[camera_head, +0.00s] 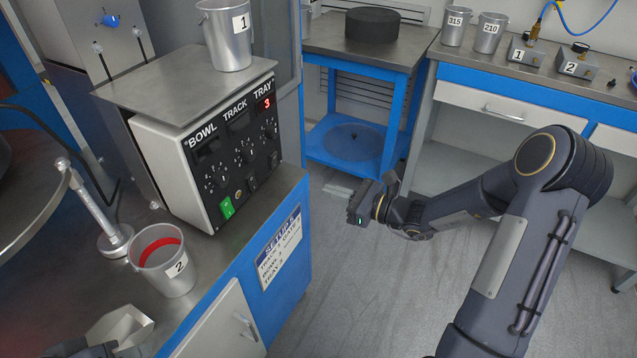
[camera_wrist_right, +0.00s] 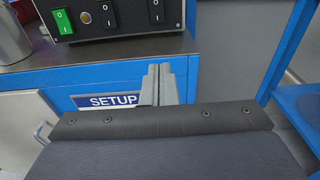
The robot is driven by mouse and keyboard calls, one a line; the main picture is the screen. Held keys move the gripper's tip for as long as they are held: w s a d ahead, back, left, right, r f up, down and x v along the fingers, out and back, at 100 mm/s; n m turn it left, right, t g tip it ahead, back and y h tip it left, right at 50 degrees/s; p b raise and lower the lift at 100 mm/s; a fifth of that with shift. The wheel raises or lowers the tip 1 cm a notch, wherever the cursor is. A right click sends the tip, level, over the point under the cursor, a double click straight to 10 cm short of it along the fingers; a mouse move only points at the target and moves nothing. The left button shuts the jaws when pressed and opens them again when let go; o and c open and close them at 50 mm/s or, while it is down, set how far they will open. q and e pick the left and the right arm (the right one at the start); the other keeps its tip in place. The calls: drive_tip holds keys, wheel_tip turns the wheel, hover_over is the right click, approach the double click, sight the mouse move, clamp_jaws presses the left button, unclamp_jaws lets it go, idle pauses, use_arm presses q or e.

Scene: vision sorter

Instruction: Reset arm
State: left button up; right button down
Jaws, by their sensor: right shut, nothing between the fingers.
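My right arm reaches in from the right in the head view. Its gripper (camera_head: 362,206) is over the open floor, to the right of the control box and apart from the bench. In the right wrist view the fingers of the right gripper (camera_wrist_right: 158,72) are closed together with nothing between them, in front of the blue bench front and its SETUP label. My left gripper is not clearly visible in the head view.
The control box (camera_head: 217,160) stands on the left bench. Bucket 1 (camera_head: 228,35) stands on its top plate. Bucket 2 (camera_head: 164,262), red inside, stands on the bench. A blue-framed table (camera_head: 345,50) and a right workbench (camera_head: 480,75) stand behind. Grey floor between is clear.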

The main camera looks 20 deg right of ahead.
drive_tip(key=shift+s+d, duration=0.25)
idle(0.3)
drive_tip(key=s+a+r+n+g, duration=0.3)
drive_tip(key=s+r+n+g, duration=0.15)
drive_tip(key=s+n, duration=0.35)
drive_tip(key=s+a+r+n+g, duration=0.3)
drive_tip(key=s+a+r+n, duration=0.15)
drive_tip(key=s+n, duration=0.3)
drive_tip(key=s+d+f+n+t+h, duration=0.1)
drive_tip(key=s+d+n+h, duration=0.3)
drive_tip(key=s, duration=0.3)
drive_tip(key=s+d+n+h, duration=0.3)
drive_tip(key=s+n+h, duration=0.1)
drive_tip(key=s+n, duration=0.2)
wheel_tip(320, 180, up, 19)
drive_tip(key=p, duration=1.9)
drive_tip(key=shift+s+d+f, duration=0.2)
drive_tip(key=shift+s, duration=0.05)
